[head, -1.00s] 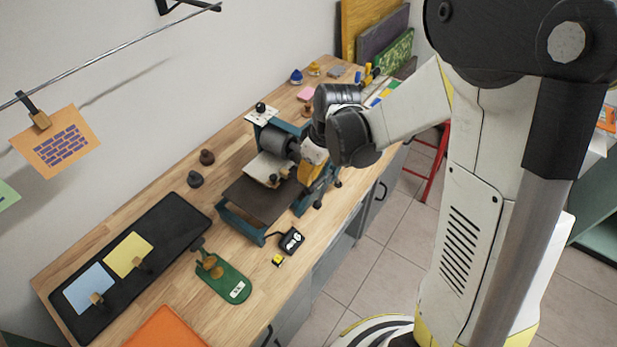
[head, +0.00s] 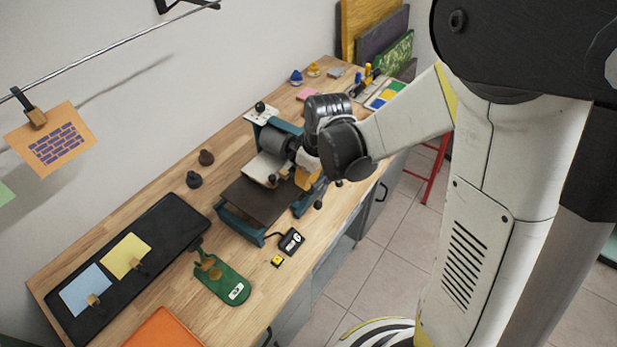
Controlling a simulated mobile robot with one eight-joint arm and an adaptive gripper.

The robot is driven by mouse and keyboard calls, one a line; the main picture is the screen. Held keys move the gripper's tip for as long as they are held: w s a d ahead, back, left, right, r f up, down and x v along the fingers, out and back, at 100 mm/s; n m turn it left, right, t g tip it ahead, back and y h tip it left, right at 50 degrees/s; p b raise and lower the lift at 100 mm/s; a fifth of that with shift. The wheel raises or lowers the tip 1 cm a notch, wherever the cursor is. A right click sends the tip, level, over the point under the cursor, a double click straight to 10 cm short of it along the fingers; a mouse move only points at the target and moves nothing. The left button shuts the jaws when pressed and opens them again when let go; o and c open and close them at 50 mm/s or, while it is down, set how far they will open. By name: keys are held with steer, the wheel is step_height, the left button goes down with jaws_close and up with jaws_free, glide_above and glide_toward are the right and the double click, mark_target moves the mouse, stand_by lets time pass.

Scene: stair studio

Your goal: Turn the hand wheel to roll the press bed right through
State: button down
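The press stands on the wooden bench in the middle of the head view, with blue-green sides and a grey roller (head: 277,142). Its dark flat bed (head: 259,202) extends toward the front left. A pale sheet or block (head: 263,169) lies on the bed just in front of the roller. The hand wheel is on the press's right side, mostly hidden by my wrist; black knobs (head: 318,205) show below it. My gripper (head: 307,179) is at the wheel side, pointing down. Its fingertips are not clear, so I cannot tell whether it grips a knob.
A small black box with a white display (head: 291,242) and a yellow-and-black item (head: 278,261) lie before the press. A green stand (head: 222,283) and a black tray (head: 160,232) with blue and yellow cards are at left. Paints and boards crowd the back.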

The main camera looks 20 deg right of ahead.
steer(key=shift+s+a+f+t+h+b, duration=0.15)
steer(key=shift+f+h+b, duration=0.1)
steer(key=shift+f+b, duration=0.25)
steer(key=shift+s+a+f+t+h+b, duration=0.15)
steer(key=shift+f+h+b, duration=0.1)
steer(key=shift+f+b, duration=0.2)
step_height(320, 180, down, 10)
steer(key=w+d+t+h+b, duration=0.1)
steer(key=t+h+b, duration=0.3)
steer(key=b, duration=1)
steer(key=shift+r+n+h, duration=0.25)
steer(key=shift+n+h, duration=0.15)
steer(key=shift+d, duration=0.15)
